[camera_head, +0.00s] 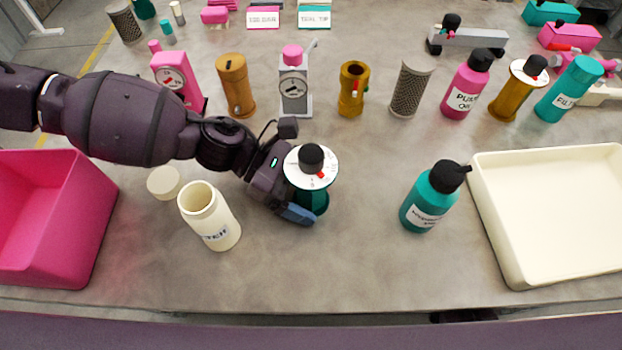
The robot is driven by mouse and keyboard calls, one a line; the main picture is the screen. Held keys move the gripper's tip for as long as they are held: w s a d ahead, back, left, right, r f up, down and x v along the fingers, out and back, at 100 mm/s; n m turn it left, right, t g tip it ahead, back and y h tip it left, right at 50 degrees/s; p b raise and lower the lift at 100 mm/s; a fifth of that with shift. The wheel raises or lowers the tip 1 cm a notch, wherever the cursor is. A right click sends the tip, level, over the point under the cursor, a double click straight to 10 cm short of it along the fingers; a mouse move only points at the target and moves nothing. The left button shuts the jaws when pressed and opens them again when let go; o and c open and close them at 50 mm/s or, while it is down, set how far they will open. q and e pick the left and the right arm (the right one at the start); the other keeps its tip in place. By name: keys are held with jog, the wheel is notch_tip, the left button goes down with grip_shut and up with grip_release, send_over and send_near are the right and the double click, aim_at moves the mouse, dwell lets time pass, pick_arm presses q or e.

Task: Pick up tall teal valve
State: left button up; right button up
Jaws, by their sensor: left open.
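The tall teal valve (314,200) stands upright on the grey table, near the middle of the view. It has a teal body, a white round dial on top with a red mark, and a black knob. My left gripper (293,172) reaches in from the left and is open, with one finger on the far side of the valve and one on the near side. The dial hides part of the valve's body, and I cannot tell whether the fingers touch it. My right gripper is not in view.
A cream open bottle (209,217) and its round lid (163,182) are left of the valve. A teal bottle (433,197) stands to the right, beside a cream tray (490,220). A pink bin (85,220) is at far left. Several pumps and cylinders line the back.

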aim_at(302, 150)
pick_arm(q)
jog(key=c, duration=1.2)
jog(key=shift+r, duration=0.1)
jog(key=shift+c, duration=0.2)
notch_tip(302, 150, up, 10)
jog(key=shift+f+b, duration=1.05)
jog(key=shift+f, duration=3.95)
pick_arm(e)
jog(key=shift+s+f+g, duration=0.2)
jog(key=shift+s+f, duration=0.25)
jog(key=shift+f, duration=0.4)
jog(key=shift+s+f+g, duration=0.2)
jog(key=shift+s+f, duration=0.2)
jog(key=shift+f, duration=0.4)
